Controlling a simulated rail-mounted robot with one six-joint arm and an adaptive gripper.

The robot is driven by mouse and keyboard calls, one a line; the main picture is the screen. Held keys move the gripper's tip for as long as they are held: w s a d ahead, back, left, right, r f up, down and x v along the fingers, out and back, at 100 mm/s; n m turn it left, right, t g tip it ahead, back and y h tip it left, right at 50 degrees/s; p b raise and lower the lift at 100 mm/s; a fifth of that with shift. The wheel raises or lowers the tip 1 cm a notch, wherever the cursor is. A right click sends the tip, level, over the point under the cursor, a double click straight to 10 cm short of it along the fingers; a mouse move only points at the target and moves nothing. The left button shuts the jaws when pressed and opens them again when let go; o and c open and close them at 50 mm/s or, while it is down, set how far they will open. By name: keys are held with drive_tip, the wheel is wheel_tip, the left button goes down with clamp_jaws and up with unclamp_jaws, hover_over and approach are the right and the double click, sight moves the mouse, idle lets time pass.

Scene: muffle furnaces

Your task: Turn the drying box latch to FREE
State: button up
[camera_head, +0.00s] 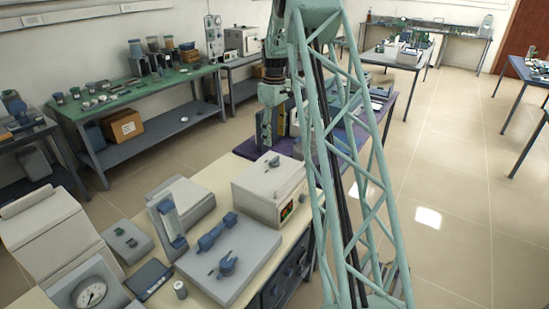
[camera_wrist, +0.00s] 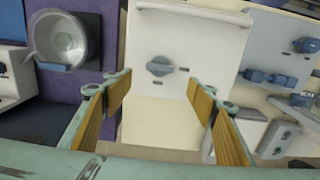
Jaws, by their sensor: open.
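The drying box appears to be the white box (camera_head: 262,194) on the bench in the head view; its pale top (camera_wrist: 190,35) fills the middle of the wrist view. The latch looks like the blue-grey knob (camera_wrist: 160,67) on that top, its bar lying roughly sideways in the wrist view. It also shows as a small dark knob in the head view (camera_head: 275,161). Small dark marks sit right of and below it, too small to read. My gripper (camera_wrist: 160,96) is open and empty above the box, its tan-padded fingers either side of the knob's line, apart from it.
A grey unit with blue valve fittings (camera_head: 232,262) stands beside the box; its fittings show at the right of the wrist view (camera_wrist: 270,78). A round metal bowl (camera_wrist: 62,40) lies on a purple surface at left. A gauge (camera_head: 90,293) stands at the bench's near end.

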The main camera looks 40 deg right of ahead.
sight(275, 159)
wheel_tip(275, 159, down, 12)
drive_tip(key=shift+r, duration=0.25)
idle(0.4)
drive_tip(key=shift+c, duration=0.4)
drive_tip(key=c, duration=0.8)
